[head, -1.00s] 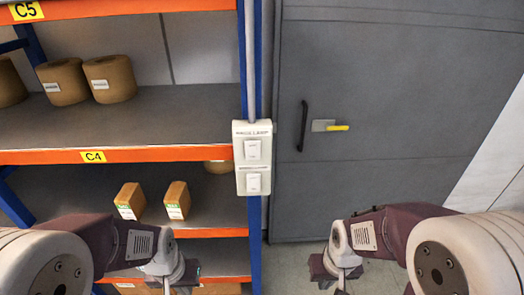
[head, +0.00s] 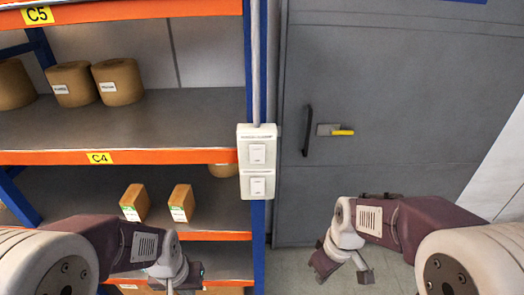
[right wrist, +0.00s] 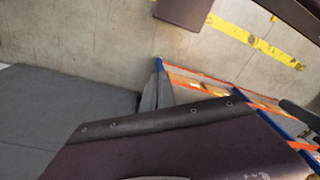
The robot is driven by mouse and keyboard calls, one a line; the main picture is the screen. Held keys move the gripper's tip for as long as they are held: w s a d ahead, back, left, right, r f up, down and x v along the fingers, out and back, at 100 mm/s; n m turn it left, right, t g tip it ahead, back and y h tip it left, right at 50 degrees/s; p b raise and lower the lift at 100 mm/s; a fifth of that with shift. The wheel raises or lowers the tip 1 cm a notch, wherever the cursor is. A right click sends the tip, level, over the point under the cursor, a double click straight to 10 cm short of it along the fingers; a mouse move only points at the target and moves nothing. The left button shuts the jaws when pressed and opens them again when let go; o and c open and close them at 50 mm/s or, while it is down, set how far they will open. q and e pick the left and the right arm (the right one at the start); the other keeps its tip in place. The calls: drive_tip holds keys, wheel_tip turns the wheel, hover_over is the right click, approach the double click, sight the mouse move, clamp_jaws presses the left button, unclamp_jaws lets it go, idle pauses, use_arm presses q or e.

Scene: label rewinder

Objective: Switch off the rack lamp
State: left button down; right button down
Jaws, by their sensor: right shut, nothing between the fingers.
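A white switch panel (head: 257,170) is fixed to the blue rack post. It has an upper rocker (head: 257,153) and a lower rocker (head: 257,186). The lettering above the upper rocker is too blurred to read now. My right gripper (head: 345,266) is low in front of the grey cabinet, right of and below the panel, apart from it. It is shut and empty. My left gripper (head: 182,278) is at the bottom, left of and below the panel; its fingers are not clear. The panel is not recognisable in the right wrist view.
The rack's orange-edged shelves (head: 180,156) hold brown rolls (head: 118,80) and two small boxes (head: 181,203). A grey cabinet door (head: 400,80) with a dark handle (head: 307,130) and yellow-tipped lever (head: 335,130) stands right of the post. Space directly before the panel is clear.

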sight(264, 149)
drive_tip(key=w+a+r+n+t+y+p, duration=0.1)
drive_tip(key=w+a+r+n+t, duration=0.1)
drive_tip(key=r, duration=0.9)
drive_tip(key=w+a+r+n+t+y+p, duration=0.1)
drive_tip(key=w+a+r+n+p, duration=0.1)
drive_tip(key=r, duration=0.9)
drive_tip(key=w+a+r+n+t+y+p, duration=0.1)
drive_tip(key=w+a+r+n, duration=0.3)
drive_tip(key=r, duration=0.7)
drive_tip(key=a+n+t+y, duration=0.1)
drive_tip(key=a+n, duration=0.1)
drive_tip(key=shift+w+a+r+t+p, duration=0.15)
drive_tip(key=shift+a+r+t+p, duration=0.15)
drive_tip(key=shift+a+r, duration=0.05)
drive_tip(key=w+a+f+p, duration=0.1)
drive_tip(key=w+f, duration=0.1)
drive_tip(key=w+a+f+p, duration=0.1)
drive_tip(key=w+f, duration=0.1)
drive_tip(key=w, duration=0.1)
drive_tip(key=w+a+f+p, duration=0.1)
drive_tip(key=w+a+f, duration=0.1)
drive_tip(key=f, duration=0.1)
drive_tip(key=shift+w, duration=0.3)
drive_tip(key=shift+w+d+f+p, duration=0.1)
drive_tip(key=shift+w+f+p, duration=0.1)
drive_tip(key=shift+w+p, duration=0.35)
drive_tip(key=shift+r, duration=0.1)
